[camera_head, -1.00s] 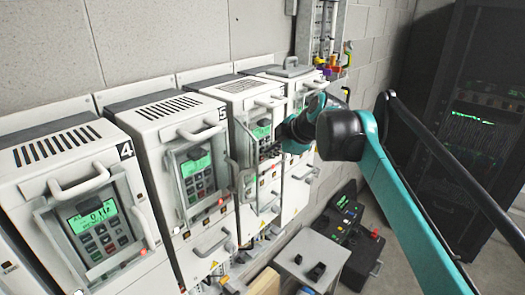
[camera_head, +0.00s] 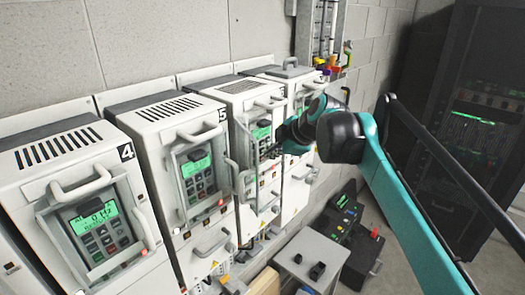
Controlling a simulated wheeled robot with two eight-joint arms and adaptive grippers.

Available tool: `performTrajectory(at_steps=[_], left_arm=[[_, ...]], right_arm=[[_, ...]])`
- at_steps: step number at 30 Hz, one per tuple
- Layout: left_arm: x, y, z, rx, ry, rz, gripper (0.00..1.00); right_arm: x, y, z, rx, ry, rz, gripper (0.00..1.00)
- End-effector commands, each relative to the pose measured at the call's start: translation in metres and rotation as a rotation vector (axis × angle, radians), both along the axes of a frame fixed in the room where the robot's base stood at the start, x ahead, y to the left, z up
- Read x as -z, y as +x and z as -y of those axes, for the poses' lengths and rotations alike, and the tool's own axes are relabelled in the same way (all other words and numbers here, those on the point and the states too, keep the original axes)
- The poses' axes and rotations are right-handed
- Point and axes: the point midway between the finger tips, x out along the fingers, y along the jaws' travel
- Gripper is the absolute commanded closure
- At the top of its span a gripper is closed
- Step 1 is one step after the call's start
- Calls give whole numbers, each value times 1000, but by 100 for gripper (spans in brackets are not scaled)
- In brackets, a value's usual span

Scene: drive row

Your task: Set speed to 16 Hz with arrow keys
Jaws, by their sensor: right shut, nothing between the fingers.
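My right gripper (camera_head: 272,151) is shut and empty, reaching in from the right. Its dark fingers are at the keypad of the third drive (camera_head: 240,88) from the left. The drive's green display (camera_head: 261,132) is lit, but its text is too small to read. The gripper covers part of the keypad, so I cannot tell whether a fingertip touches a key or which one. A handle frame (camera_head: 240,170) stands out in front of this panel. My left gripper is not in view.
Drive 4 (camera_head: 62,150) and drive 5 (camera_head: 165,110) stand to the left with lit panels and protruding handles. A fourth drive (camera_head: 300,85) stands behind my arm. A grey box (camera_head: 305,255) and black case (camera_head: 350,235) sit below. A dark rack (camera_head: 475,120) is at right.

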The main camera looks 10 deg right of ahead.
Motion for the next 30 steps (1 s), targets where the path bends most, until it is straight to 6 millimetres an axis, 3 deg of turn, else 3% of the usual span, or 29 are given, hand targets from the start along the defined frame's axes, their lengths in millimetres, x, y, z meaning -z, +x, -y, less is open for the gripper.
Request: performTrajectory(at_steps=[30], left_arm=[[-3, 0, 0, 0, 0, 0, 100]], right_arm=[[0, 7, -5, 1, 1, 0, 100]])
